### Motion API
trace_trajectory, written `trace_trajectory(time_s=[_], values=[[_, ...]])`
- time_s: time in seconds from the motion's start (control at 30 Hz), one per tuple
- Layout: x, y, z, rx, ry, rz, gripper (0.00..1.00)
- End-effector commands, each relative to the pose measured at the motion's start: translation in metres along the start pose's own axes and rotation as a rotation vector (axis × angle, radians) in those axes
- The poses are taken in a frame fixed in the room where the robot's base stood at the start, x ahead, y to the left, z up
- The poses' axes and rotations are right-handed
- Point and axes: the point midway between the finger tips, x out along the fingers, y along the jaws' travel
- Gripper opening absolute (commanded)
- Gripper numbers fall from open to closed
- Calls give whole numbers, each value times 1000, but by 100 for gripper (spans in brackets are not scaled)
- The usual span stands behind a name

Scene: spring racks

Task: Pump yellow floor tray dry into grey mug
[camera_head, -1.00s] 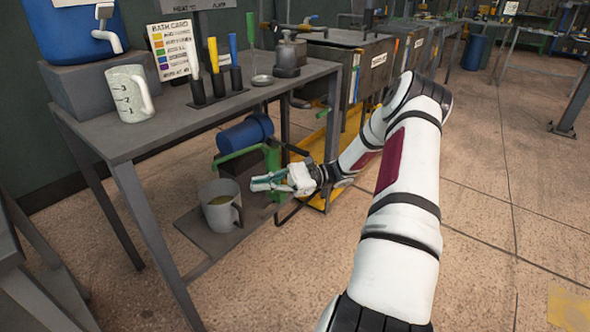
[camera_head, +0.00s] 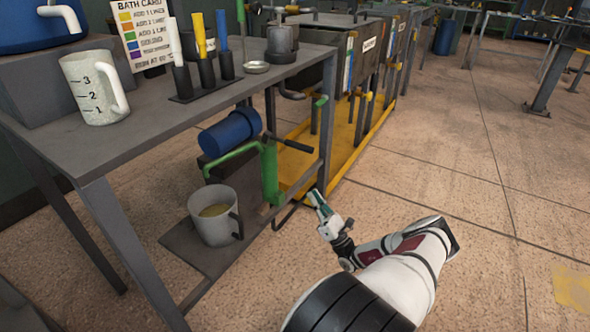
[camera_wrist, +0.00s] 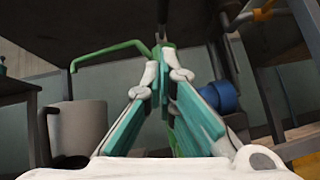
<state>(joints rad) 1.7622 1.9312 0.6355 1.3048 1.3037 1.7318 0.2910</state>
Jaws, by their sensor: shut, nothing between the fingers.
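The grey mug (camera_head: 202,228) stands upright on the low shelf under the bench, with yellowish liquid inside. The green pump (camera_head: 270,178) stands beside it, and its green spout (camera_head: 232,155) arches over toward the mug. A dark lever (camera_head: 288,143) sticks out at the pump's top. The yellow floor tray (camera_head: 345,153) lies on the floor under the tanks; I cannot tell whether liquid is in it. My gripper (camera_head: 316,196) is shut and empty, in front of the tray's near end, right of the pump. The wrist view shows my fingers (camera_wrist: 166,72), the mug (camera_wrist: 82,128) and the spout (camera_wrist: 112,50).
A blue cylinder (camera_head: 225,134) lies behind the pump. The bench (camera_head: 190,120) overhangs the shelf, with its legs close by. On it stand a white measuring jug (camera_head: 92,90) and several coloured-handled tools (camera_head: 200,45). Open floor (camera_head: 450,190) lies to the right.

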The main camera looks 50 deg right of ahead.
Motion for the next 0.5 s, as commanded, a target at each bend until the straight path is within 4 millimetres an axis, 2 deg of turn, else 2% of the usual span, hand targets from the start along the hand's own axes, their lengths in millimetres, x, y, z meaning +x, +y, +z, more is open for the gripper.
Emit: trace_trajectory(time_s=[0.17,0.5], values=[[22,1,0,1,-1,5,0],[88,2,-1,1,0,6,0]])
